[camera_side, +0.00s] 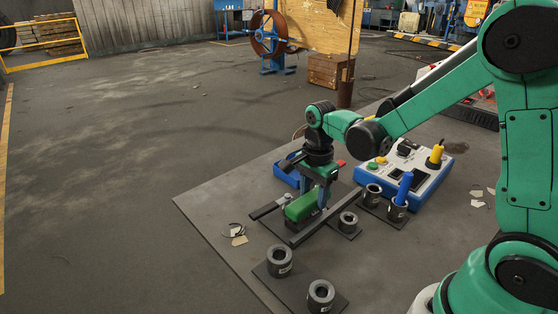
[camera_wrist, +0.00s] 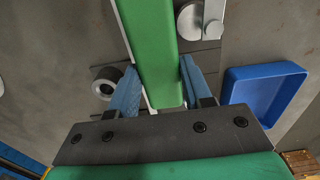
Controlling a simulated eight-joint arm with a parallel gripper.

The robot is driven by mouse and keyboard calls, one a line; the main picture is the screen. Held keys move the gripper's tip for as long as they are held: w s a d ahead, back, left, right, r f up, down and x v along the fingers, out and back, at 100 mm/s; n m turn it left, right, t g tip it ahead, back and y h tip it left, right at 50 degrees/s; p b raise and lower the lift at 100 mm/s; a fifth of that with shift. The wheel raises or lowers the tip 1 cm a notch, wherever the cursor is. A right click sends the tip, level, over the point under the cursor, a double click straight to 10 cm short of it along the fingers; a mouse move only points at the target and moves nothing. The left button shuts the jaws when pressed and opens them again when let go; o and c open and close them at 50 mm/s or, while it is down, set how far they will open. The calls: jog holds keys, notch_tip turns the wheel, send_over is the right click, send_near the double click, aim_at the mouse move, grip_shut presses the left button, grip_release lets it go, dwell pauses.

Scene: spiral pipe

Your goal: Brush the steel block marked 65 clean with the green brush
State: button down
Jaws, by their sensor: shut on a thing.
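My gripper (camera_side: 314,192) points down and its blue fingers are shut on the green brush (camera_side: 299,207). In the wrist view, the green brush (camera_wrist: 150,55) runs between the two fingers (camera_wrist: 158,82), with a pale strip along its edge. The brush is low over dark flat bars; I cannot tell whether it touches them. Several dark steel blocks with round holes stand on plates, including a front-left one (camera_side: 279,261), a front one (camera_side: 321,295) and one right of the brush (camera_side: 347,221). Their labels are too small to read, so the block marked 65 cannot be told apart.
A blue tray (camera_side: 286,173) lies behind the brush, also in the wrist view (camera_wrist: 262,92). A blue rod (camera_side: 404,187) stands in a block at right. A white and blue control box (camera_side: 412,170) with a yellow handle is behind. Pale scraps lie at left.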

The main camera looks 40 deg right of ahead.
aim_at(306, 201)
jog(key=shift+d, duration=0.45)
jog(key=shift+a+r, duration=0.1)
jog(key=shift+r, duration=4)
jog(key=shift+a+f, duration=0.6)
jog(key=shift+a, duration=0.2)
jog(key=shift+a+f, duration=0.6)
jog(key=shift+a, duration=0.15)
